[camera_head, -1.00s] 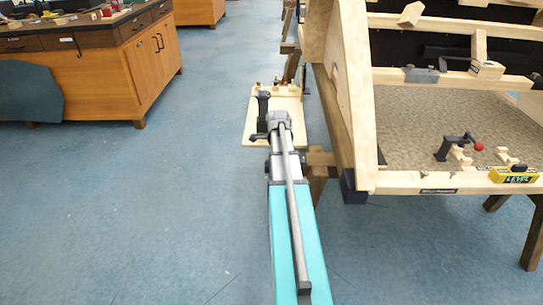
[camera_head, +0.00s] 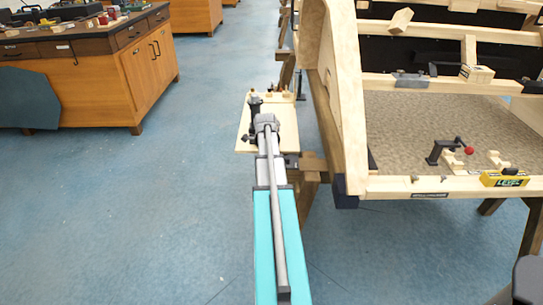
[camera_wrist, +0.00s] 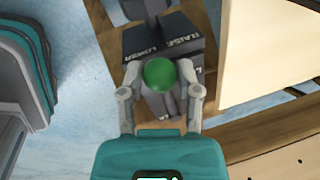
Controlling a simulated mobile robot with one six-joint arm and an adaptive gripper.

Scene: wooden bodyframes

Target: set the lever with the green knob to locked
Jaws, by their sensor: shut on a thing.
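In the wrist view, the green knob (camera_wrist: 159,75) is a round ball between the two pale fingers of my gripper (camera_wrist: 159,70). My gripper is shut on it. The lever's shaft is mostly hidden beneath the knob. A dark grey bracket (camera_wrist: 185,38) stands behind it, with white lettering that reads RAISE and LOWER. Other lettering on it is partly covered. In the head view, my teal and grey arm reaches forward beside the wooden frame; the green knob and my fingers cannot be made out there.
A large wooden frame (camera_head: 349,110) stands right of my arm, bearing another lever with a red knob (camera_head: 469,150) and a yellow level (camera_head: 503,179). A small wooden board (camera_head: 286,108) is near my arm's far end. Cabinets (camera_head: 105,85) stand at left, with clear blue floor between.

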